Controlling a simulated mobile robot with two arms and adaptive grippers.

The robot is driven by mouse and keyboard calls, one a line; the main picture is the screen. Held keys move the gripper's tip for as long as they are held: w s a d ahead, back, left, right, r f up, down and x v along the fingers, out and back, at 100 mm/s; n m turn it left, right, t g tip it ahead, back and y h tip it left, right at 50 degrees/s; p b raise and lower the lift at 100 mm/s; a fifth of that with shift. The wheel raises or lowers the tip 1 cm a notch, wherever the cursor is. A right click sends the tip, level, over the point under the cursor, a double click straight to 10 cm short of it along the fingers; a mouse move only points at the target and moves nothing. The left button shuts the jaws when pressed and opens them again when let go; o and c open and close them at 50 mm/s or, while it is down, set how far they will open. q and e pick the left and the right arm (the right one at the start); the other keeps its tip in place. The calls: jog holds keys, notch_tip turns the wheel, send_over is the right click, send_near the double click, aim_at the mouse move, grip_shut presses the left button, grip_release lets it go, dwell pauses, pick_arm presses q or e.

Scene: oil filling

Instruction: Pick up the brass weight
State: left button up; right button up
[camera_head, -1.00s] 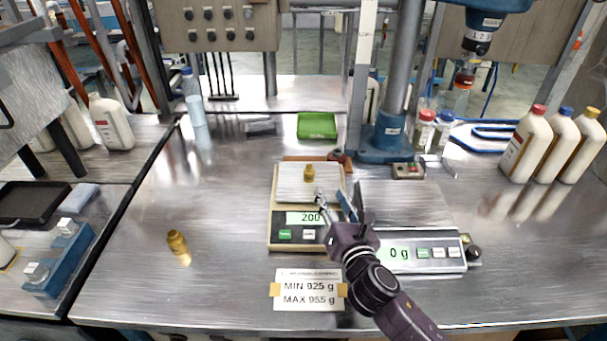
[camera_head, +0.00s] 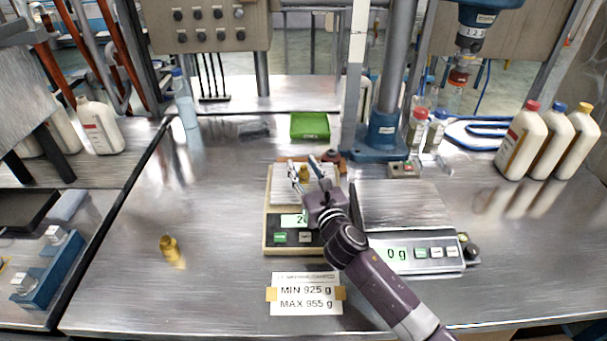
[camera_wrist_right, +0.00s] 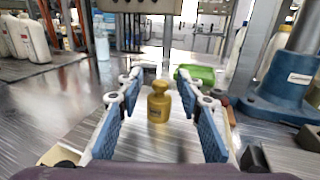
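A small brass weight (camera_head: 304,174) stands upright on the pan of the left scale (camera_head: 278,222). In the right wrist view the brass weight (camera_wrist_right: 159,102) stands between the two blue-padded fingers of my right gripper (camera_wrist_right: 160,112), with gaps on both sides. My right gripper (camera_head: 307,172) is open over the left scale, reaching in from the lower right. It partly hides the scale's display. A larger brass weight (camera_head: 170,249) stands on the table at the left. My left gripper is not in view.
The right scale (camera_head: 405,205) reads 0 g. A green tray (camera_head: 310,126) lies behind the scales, and a blue drill-like stand (camera_head: 382,130) rises behind them. White bottles (camera_head: 524,142) stand at the right. A MIN 925 g, MAX 955 g sign (camera_head: 306,293) lies in front.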

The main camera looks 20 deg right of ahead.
jog(key=shift+c, duration=0.5)
grip_shut()
